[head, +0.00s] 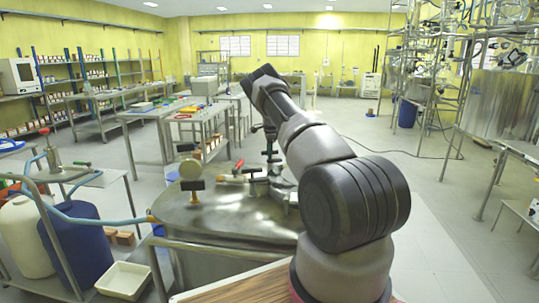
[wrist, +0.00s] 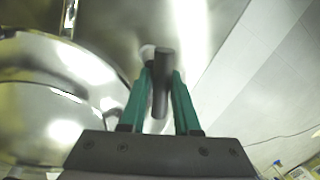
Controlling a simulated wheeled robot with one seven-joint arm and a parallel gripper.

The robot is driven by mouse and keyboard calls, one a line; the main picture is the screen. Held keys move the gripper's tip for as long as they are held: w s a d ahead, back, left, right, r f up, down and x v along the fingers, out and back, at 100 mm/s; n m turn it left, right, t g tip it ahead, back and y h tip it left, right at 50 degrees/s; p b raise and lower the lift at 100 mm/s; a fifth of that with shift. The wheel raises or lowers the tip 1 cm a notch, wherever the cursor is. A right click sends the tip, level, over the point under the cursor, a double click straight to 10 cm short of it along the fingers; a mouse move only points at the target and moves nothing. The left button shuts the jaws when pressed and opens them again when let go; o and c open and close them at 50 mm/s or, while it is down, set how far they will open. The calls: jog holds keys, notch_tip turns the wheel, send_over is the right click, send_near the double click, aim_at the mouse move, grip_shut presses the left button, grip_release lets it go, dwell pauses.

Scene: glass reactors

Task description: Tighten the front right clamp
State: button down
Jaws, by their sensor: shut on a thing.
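In the wrist view my gripper (wrist: 161,76) has its two green fingers on either side of a dark cylindrical clamp handle (wrist: 161,95). The fingers are shut on it. The rest of this clamp is mostly hidden by the fingers and the gripper body. In the head view the round metal reactor lid (head: 225,222) carries several clamps with black T-handles, one at the front left (head: 194,186). My arm covers the right side of the lid, so the front right clamp cannot be made out clearly there.
A blue hose (head: 100,219) meets the lid's left side. A blue drum (head: 75,245) and a white tray (head: 124,280) are at the left.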

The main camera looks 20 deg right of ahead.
jog(key=m, duration=0.3)
jog(key=m+h, duration=0.1)
jog(key=m, duration=0.2)
jog(key=shift+w+g, duration=0.15)
jog(key=shift+g, duration=0.15)
jog(key=m, duration=0.5)
jog(key=shift+g+h, duration=0.3)
jog(key=shift+g, duration=0.1)
jog(key=shift+r+m, duration=0.1)
jog(key=shift+m, duration=0.2)
jog(key=c, duration=0.7)
grip_release()
jog(key=shift+o, duration=0.2)
notch_tip(320, 180, up, 10)
jog(key=a, duration=0.2)
jog(key=shift+s+r, duration=0.25)
jog(key=shift+s, duration=0.05)
